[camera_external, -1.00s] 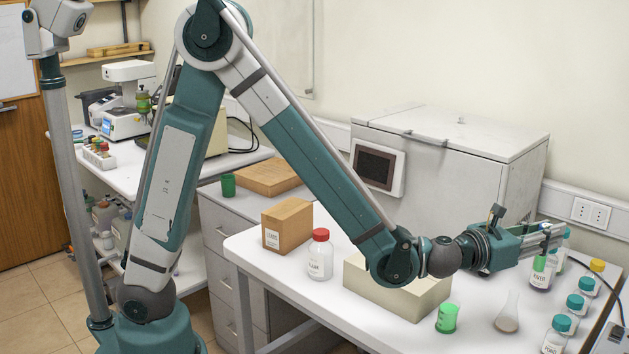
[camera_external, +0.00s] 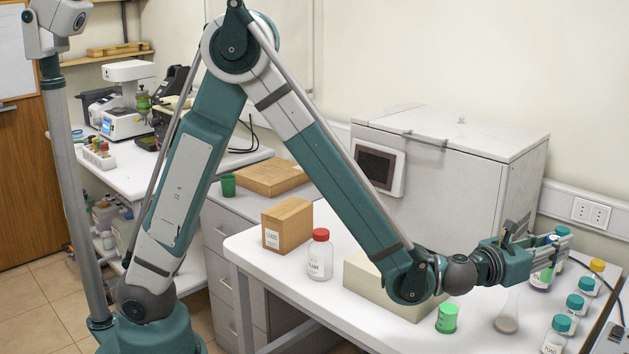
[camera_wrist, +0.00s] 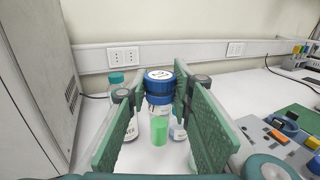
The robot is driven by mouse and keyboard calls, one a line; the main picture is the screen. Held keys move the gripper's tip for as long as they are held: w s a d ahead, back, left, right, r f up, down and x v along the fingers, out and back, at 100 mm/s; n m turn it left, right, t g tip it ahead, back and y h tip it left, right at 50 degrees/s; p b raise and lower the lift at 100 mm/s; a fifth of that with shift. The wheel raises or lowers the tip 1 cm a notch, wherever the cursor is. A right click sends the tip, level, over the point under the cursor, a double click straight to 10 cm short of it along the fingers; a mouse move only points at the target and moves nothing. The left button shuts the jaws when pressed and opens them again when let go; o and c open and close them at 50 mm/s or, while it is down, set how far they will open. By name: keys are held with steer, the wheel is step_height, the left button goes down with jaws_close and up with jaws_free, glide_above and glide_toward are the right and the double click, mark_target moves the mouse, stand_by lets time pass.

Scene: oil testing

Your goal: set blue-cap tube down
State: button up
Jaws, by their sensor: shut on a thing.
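My gripper (camera_external: 556,244) is at the right of the table in the external view, above the bottles. It is shut on the blue-cap tube, whose blue cap (camera_wrist: 160,84) sits between the two green finger pads in the wrist view. The tube's clear body hangs below the cap, with green contents (camera_wrist: 160,131) at its lower end. The tube looks upright. In the external view its green part (camera_external: 546,274) overlaps a bottle with purple contents (camera_external: 540,285). I cannot tell whether the tube's bottom touches the table.
Several teal-capped bottles (camera_external: 574,304) stand along the table's right side, with a yellow-capped one (camera_external: 597,267) among them. A conical flask (camera_external: 507,315) and a green cup (camera_external: 446,318) stand left of them. A teal-capped bottle (camera_wrist: 117,80) stands just left of the tube.

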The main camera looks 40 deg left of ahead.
mark_target(510, 293)
steer(key=shift+f+b, duration=0.7)
steer(key=shift+f, duration=2.1)
steer(key=shift+f+b, duration=0.5)
steer(key=shift+f, duration=1.4)
steer(key=shift+f, duration=0.15)
steer(key=o, duration=0.9)
steer(key=shift+r, duration=0.2)
steer(key=p+v, duration=0.1)
steer(key=v, duration=1.1)
steer(key=shift+p, duration=0.35)
steer(key=shift+o, duration=0.6)
